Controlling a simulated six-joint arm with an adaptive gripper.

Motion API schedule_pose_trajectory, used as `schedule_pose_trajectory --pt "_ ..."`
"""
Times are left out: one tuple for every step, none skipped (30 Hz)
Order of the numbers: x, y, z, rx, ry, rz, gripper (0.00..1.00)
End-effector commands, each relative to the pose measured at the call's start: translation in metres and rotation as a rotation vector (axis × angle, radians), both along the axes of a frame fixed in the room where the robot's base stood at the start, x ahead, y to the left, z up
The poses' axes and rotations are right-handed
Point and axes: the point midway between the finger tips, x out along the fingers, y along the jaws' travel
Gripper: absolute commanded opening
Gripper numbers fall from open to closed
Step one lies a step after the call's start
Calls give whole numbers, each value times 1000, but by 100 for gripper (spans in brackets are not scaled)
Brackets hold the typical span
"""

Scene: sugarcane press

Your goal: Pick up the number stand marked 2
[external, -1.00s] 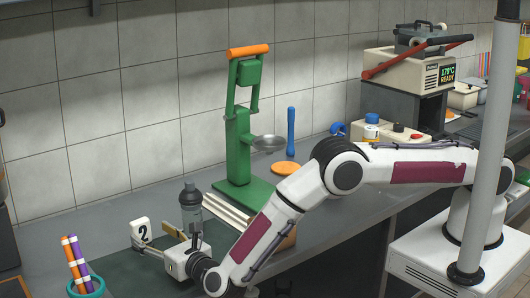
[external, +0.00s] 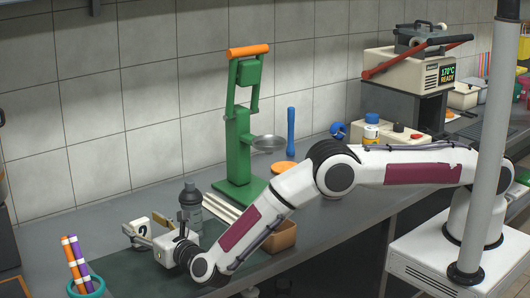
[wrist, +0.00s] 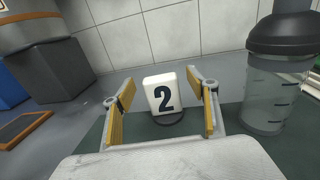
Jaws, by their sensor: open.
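The number stand marked 2 (wrist: 163,92) is a white block with a dark 2 on a dark round base. In the wrist view it stands upright between my open fingers, slightly ahead of them. It also shows in the external view (external: 141,227), partly hidden by my gripper. My gripper (wrist: 162,103) is open, with yellow pads on either side of the stand and no clear contact. In the external view my gripper (external: 147,232) is low at the stand.
A clear shaker bottle with a dark lid (wrist: 278,85) stands close on the right in the wrist view. A teal cup of striped sticks (external: 88,287) is at the front left. The green press (external: 240,150) stands behind. A dark mat (wrist: 225,150) lies beneath.

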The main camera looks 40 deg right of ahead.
Motion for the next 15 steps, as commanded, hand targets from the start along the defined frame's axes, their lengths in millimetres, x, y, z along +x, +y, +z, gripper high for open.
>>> schedule_pose_trajectory --pt "0 0 0 0 0 0 58" --pt "0 0 0 0 0 0 58" --pt "0 0 0 0 0 0 58" --pt "0 0 0 0 0 0 58" --pt "0 0 0 0 0 0 58" --pt "0 0 0 0 0 0 58" --pt "0 0 0 0 0 0 58" --pt "0 0 0 0 0 0 58" --pt "0 0 0 0 0 0 58" --pt "0 0 0 0 0 0 58" --pt "0 0 0 0 0 0 53" --pt "0 0 0 0 0 0 43" --pt "0 0 0 0 0 0 35" --pt "0 0 0 0 0 0 27" --pt "0 0 0 0 0 0 17"
